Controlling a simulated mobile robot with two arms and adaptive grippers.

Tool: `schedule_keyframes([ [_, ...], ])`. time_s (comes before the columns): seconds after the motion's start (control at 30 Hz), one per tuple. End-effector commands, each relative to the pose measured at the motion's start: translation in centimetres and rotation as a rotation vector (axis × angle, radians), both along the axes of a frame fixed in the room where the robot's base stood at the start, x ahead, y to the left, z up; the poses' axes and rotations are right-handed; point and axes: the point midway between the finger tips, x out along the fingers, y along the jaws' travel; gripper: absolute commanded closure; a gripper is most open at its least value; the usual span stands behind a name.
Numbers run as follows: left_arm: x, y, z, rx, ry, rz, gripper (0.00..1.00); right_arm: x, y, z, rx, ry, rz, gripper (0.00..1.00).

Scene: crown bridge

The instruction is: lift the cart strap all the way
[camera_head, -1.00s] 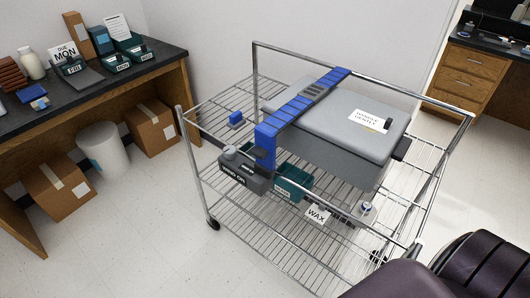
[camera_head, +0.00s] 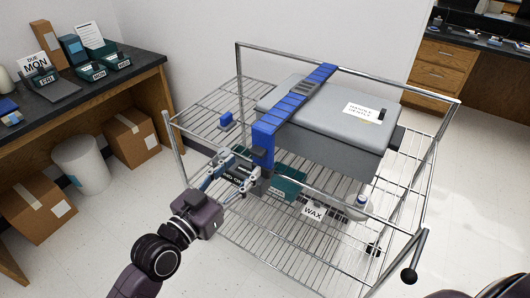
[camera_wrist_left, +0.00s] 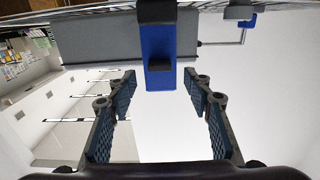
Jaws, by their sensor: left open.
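The blue cart strap (camera_head: 294,100) runs over the grey case (camera_head: 345,112) on the cart's top shelf. Its blue end hangs down the near side, with a dark tab (camera_head: 261,156) on it. My left gripper (camera_head: 240,167) is open and empty, just left of and below the hanging end. In the left wrist view, the strap end (camera_wrist_left: 158,75) shows ahead, roughly between the two fingertips (camera_wrist_left: 160,84). I cannot tell how much gap remains, but the fingers are not closed on it. My right gripper is not in view.
The wire cart (camera_head: 410,230) has metal rails around the case. A teal bin (camera_head: 285,187) and a WAX label (camera_head: 313,212) are on the lower shelf, close to my gripper. A small blue block (camera_head: 226,119) lies on the top shelf. A dark bench (camera_head: 140,70) stands at left.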

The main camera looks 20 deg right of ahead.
Motion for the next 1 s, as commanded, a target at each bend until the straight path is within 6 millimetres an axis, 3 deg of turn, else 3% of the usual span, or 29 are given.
schedule_keyframes([
  [0.5,4.1,-5.3,0.2,-0.002,-0.002,-0.001,0.54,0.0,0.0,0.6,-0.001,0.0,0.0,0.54],
  [0.93,4.7,-6.1,0.2,-0.002,-0.001,-0.001,0.54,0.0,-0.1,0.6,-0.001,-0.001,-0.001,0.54],
  [1.0,4.7,-6.1,0.1,-0.002,-0.001,-0.001,0.61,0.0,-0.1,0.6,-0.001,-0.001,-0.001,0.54],
])
